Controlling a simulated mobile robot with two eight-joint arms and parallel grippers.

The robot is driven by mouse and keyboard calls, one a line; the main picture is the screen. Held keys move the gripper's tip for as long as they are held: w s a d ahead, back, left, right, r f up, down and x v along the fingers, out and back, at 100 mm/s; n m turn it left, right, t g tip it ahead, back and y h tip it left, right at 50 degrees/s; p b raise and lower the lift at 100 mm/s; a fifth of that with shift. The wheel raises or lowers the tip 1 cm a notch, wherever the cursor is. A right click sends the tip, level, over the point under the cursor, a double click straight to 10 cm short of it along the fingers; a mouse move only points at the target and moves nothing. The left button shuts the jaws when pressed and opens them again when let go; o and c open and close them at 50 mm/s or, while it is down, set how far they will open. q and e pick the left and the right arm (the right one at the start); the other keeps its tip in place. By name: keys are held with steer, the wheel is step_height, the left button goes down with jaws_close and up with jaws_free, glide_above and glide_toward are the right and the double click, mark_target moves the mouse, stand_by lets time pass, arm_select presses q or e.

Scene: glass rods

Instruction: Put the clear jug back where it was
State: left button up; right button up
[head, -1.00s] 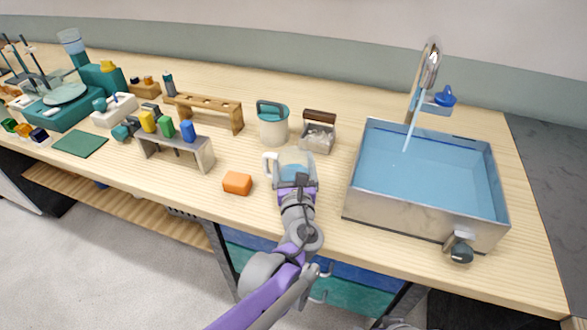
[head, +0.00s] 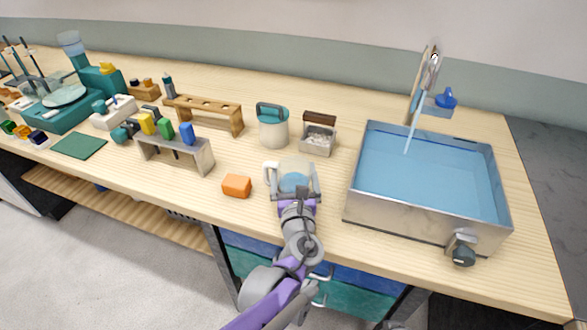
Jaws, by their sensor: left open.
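The clear jug (head: 294,171) stands upright on the wooden counter, left of the sink. It has a white handle on its left side, and some blue liquid shows inside it. My left gripper (head: 294,193) is at the jug's near side, open, with one finger to each side of the jug's lower front. The gripper hides part of the jug's near base. I cannot tell whether the fingers touch it. My right gripper does not show.
A steel sink (head: 430,215) with running tap (head: 431,75) fills the right. An orange block (head: 236,186) lies left of the jug. A lidded cream pot (head: 273,128) and a small handled caddy (head: 318,140) stand behind. A rack (head: 175,150) with coloured pieces is further left.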

arm_select(q)
steer(key=s, duration=0.7)
steer(key=s+p, duration=0.1)
steer(key=s, duration=0.3)
steer(key=shift+d, duration=0.4)
stand_by(1.4)
